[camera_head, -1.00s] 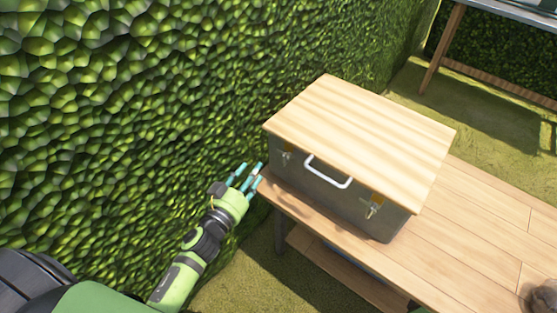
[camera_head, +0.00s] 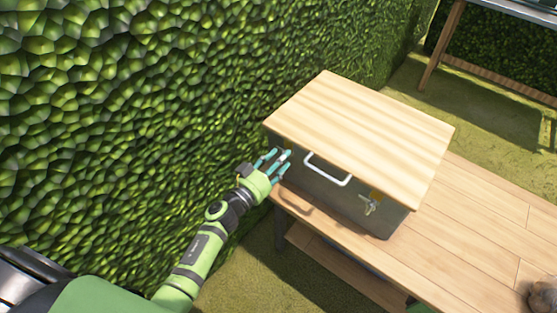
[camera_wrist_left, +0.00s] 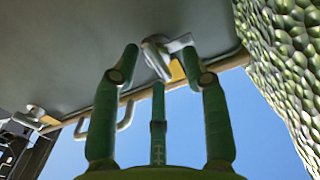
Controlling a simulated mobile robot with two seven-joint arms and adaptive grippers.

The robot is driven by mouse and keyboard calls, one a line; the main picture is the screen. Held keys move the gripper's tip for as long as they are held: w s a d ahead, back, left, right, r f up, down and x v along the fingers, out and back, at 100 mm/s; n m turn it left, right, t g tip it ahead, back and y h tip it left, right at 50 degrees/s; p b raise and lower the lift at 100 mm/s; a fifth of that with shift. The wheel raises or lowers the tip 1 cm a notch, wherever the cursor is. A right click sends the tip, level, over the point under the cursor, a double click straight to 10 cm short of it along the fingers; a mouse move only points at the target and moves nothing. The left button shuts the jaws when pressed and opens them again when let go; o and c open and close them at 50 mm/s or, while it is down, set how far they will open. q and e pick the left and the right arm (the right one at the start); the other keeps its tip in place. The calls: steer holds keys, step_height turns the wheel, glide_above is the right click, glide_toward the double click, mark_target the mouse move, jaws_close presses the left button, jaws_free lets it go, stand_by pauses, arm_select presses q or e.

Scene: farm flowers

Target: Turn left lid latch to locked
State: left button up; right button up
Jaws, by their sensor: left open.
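A grey box (camera_head: 330,195) with a light wooden lid (camera_head: 365,125) stands on the wooden table. My left gripper (camera_head: 279,162) is open at the left end of the box's front, in front of the left latch. In the left wrist view the left latch (camera_wrist_left: 158,58) shows as a metal piece near the open fingertips (camera_wrist_left: 160,65), between the two outer fingers; I cannot tell whether they touch it. The right latch (camera_head: 370,204) is on the right of the front, and also shows in the wrist view (camera_wrist_left: 36,115).
A white handle (camera_head: 328,170) sits between the latches on the box front. A hedge wall (camera_head: 130,110) rises close on the left. Another table (camera_head: 500,80) stands at the back right.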

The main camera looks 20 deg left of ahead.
arm_select(q)
jaws_close()
steer(key=shift+r, duration=0.1)
steer(key=shift+d+m+b, duration=0.1)
steer(key=shift+m+b, duration=1.7)
steer(key=shift+m, duration=7.1)
jaws_free()
steer(key=shift+d, duration=0.1)
